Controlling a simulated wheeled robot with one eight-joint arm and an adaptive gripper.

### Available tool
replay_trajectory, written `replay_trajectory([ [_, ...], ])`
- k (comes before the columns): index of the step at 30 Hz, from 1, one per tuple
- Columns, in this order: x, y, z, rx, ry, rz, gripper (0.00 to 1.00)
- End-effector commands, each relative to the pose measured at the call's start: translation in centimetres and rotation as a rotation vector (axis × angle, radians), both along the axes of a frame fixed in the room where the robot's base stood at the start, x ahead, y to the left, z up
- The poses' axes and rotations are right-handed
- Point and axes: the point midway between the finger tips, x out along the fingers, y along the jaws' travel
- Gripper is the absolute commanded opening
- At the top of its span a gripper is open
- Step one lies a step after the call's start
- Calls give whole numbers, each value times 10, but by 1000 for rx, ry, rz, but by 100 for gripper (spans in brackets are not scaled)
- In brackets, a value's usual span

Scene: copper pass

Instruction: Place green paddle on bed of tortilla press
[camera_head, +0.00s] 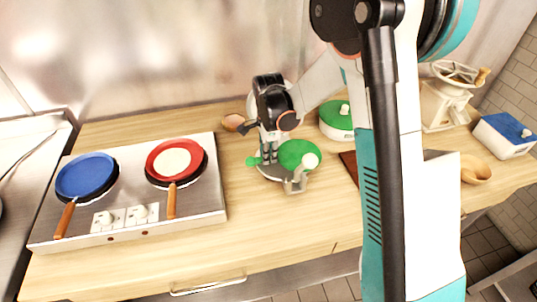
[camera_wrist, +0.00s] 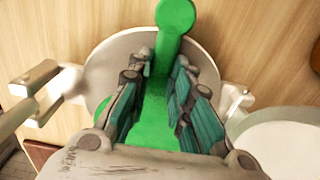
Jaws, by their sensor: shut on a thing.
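The green paddle (camera_head: 298,153) has a broad round part and a narrower end with a round tip. My gripper (camera_head: 269,157) points down over the tortilla press and is shut on the green paddle. In the wrist view, the fingers (camera_wrist: 160,75) lie on both sides of the paddle (camera_wrist: 155,125), and its round tip sticks out beyond them. The grey round bed of the tortilla press (camera_wrist: 104,78) is beneath the paddle; it also shows in the head view (camera_head: 268,173). I cannot tell whether the paddle touches the bed. My gripper hides part of both.
A steel burner unit (camera_head: 125,175) at the left holds a blue pan (camera_head: 86,175) and a red pan (camera_head: 190,153). A green-lidded white container (camera_head: 338,122) stands behind, right of the press. A grinder (camera_head: 447,100) and a blue-topped box (camera_head: 503,136) are at the right.

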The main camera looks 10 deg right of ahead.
Motion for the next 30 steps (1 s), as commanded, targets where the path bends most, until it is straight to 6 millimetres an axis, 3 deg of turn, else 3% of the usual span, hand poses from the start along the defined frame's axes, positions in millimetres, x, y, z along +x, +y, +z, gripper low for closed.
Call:
replay_trajectory([
  [8, 0, 0, -2, 0, 0, 0, 0],
  [9, 0, 0, -2, 0, 0, 0, 22],
  [12, 0, 0, -1, 0, 0, 0, 39],
  [23, 0, 0, 1, 0, 0, 0, 39],
  [30, 0, 0, 35, 0, 0, 0, 39],
])
